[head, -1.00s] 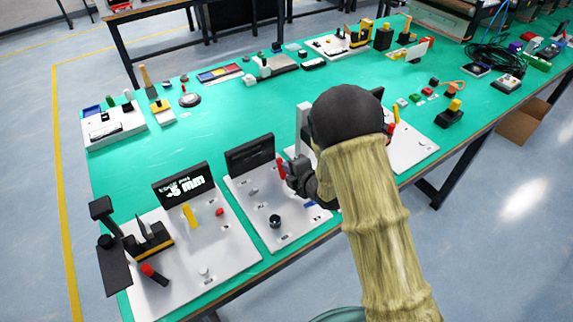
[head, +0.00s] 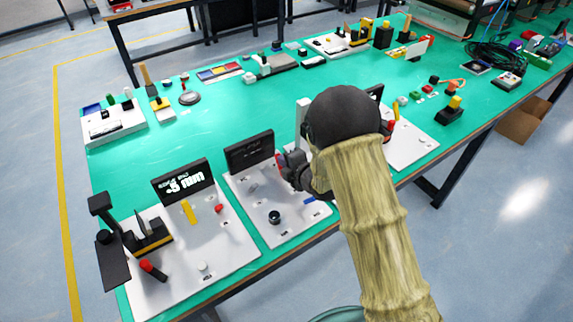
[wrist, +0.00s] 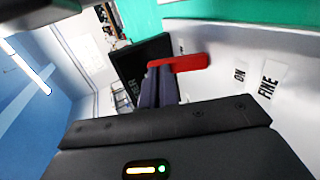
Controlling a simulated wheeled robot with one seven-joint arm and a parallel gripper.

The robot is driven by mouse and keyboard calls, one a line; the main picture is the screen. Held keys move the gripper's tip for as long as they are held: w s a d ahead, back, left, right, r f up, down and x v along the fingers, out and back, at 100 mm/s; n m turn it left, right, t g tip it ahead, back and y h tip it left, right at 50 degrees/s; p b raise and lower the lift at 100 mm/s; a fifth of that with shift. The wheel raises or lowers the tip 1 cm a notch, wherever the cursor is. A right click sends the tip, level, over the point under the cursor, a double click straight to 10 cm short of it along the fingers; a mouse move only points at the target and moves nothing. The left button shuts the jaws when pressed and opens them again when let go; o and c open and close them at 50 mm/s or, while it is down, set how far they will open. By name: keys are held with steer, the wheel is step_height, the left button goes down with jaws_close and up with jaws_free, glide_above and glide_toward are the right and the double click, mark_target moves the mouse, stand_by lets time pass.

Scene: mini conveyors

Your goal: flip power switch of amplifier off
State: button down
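The amplifier looks to be the middle white panel (head: 292,229) with a dark upright box (head: 249,151) at its back. A red lever (wrist: 179,62), which I take to be the power switch, stands out from the panel in the wrist view, close to "ON" and "FINE" labels (wrist: 239,76). In the head view only a little red (head: 281,160) shows beside my gripper (head: 289,165). In the wrist view my gripper's dark fingers (wrist: 159,84) look closed together, right at the red lever. I cannot tell whether they touch it.
To the right is a further white panel (head: 412,150), partly hidden by my arm.

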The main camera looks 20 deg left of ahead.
steer(key=shift+a, duration=0.15)
steer(key=shift+s+d+f+b, duration=0.2)
steer(key=shift+d+f+b, duration=0.15)
steer(key=shift+b, duration=0.15)
steer(key=shift+r, duration=0.1)
step_height(320, 180, up, 10)
stand_by(0.7)
stand_by(0.4)
